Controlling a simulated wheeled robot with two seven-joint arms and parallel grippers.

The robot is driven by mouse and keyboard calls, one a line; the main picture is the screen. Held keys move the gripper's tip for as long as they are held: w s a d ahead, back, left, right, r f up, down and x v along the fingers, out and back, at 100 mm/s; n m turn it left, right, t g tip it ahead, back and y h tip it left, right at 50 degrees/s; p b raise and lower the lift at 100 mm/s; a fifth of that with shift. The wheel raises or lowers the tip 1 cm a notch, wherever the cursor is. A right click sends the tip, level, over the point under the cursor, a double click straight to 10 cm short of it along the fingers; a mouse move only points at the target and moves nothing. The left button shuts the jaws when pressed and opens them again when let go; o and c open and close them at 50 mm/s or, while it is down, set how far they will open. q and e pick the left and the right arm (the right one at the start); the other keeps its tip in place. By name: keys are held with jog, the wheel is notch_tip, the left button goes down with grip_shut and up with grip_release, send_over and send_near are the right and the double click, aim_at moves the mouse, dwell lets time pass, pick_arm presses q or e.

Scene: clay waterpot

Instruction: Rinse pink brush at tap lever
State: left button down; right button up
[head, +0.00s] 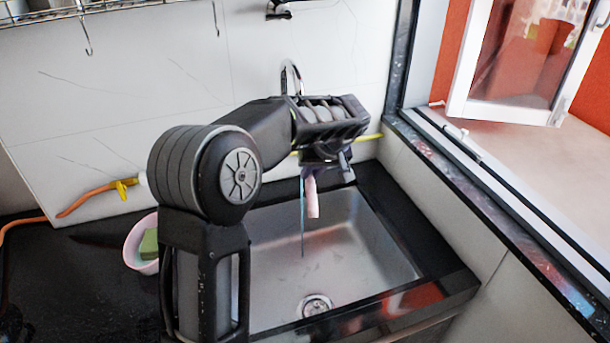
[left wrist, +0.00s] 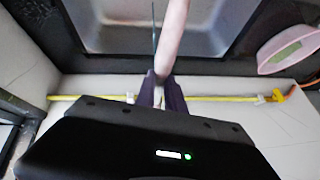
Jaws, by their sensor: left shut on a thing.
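My left gripper (head: 326,165) hangs over the back part of the steel sink (head: 345,245). It is shut on the pink brush (head: 312,198), which points down over the basin. The brush also shows between the fingers in the left wrist view (left wrist: 174,38). A thin blue stream of water (head: 302,215) falls into the sink right beside the brush; I cannot tell if they touch. The chrome tap (head: 290,74) stands behind my arm, with only its curved top showing. Its lever is hidden. My right gripper is out of view.
A pink bowl (head: 137,258) with a green sponge (head: 149,244) sits left of the sink on the black counter (head: 85,285). A yellow hose (head: 368,137) runs along the tiled wall. A window frame (head: 490,185) bounds the right side. Hooks (head: 87,40) hang at upper left.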

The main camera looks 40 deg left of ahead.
aim_at(311, 213)
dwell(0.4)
pick_arm(q)
jog(key=shift+s+a+f+b, duration=0.1)
jog(key=shift+s+a+b, duration=0.15)
jog(key=shift+b, duration=0.05)
jog(key=shift+s+a, duration=0.2)
jog(key=shift+d, duration=0.1)
dwell(0.3)
jog(key=shift+s+d+b, duration=0.65)
jog(key=shift+s+b, duration=0.05)
jog(key=shift+b, duration=0.25)
jog(key=shift+s+d+b, duration=1.55)
jog(key=shift+s+d, duration=0.4)
jog(key=shift+s, duration=0.1)
jog(key=shift+s+d, duration=0.1)
jog(key=shift+s, duration=0.05)
jog(key=s+d+r, duration=0.3)
jog(key=r, duration=0.1)
jog(key=shift+s+d, duration=0.25)
jog(key=shift+s, duration=0.05)
